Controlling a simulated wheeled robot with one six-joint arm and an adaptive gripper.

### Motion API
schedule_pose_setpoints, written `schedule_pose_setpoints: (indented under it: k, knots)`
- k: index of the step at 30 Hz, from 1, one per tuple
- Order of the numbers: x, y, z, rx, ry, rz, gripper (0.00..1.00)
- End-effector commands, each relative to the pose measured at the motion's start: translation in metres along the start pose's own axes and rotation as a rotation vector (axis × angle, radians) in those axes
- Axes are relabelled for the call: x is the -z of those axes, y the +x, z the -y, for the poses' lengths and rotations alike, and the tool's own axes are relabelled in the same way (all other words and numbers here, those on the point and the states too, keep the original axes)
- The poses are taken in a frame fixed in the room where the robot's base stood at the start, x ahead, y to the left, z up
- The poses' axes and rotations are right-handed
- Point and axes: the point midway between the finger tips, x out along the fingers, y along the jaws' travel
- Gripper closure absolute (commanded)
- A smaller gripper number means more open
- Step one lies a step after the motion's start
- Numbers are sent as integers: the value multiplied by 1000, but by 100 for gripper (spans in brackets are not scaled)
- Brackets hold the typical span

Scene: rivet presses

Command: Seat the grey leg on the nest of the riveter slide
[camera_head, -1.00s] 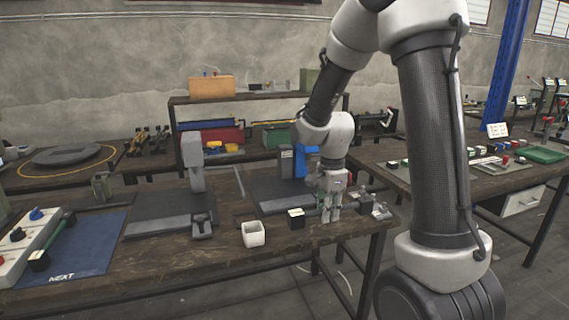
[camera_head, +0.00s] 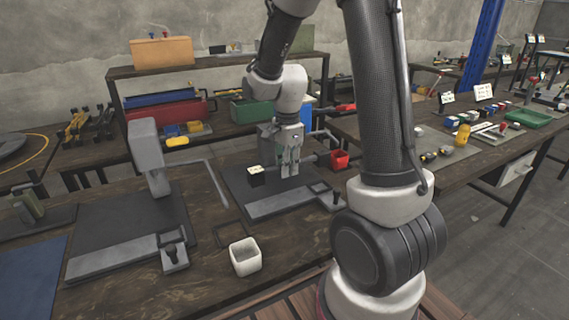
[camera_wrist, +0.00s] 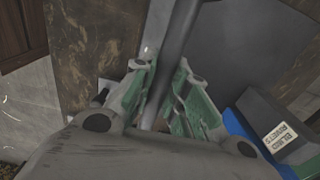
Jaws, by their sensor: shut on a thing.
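My gripper (camera_head: 290,168) is over the base of the right-hand riveter, with its fingers closed. In the wrist view its green-lined fingers (camera_wrist: 165,95) are shut on a grey bar, the leg (camera_wrist: 178,45). The leg runs away from the fingers towards the top of that view. My wrist hides part of the riveter; nest contact cannot be told.
A second grey riveter (camera_head: 147,155) stands to the left. A white square cup (camera_head: 245,257) is at the bench's front. A red cup (camera_head: 339,160) is right of my gripper. A blue-and-dark box labelled for rivets (camera_wrist: 280,130) is close beside the fingers in the wrist view.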

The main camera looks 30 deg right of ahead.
Motion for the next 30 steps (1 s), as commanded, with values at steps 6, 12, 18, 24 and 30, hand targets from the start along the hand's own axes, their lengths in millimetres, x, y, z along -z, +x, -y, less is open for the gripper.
schedule_pose_setpoints:
  k: [6, 12, 18, 24, 30]
  knots:
    - [0, 2, 0, -1, 0, 0, 100]
    - [0, 16, 0, -4, 0, 0, 100]
    - [0, 38, 0, -3, 0, 0, 100]
    - [0, 58, 0, -2, 0, 0, 100]
    - [0, 70, 0, -2, 0, 0, 100]
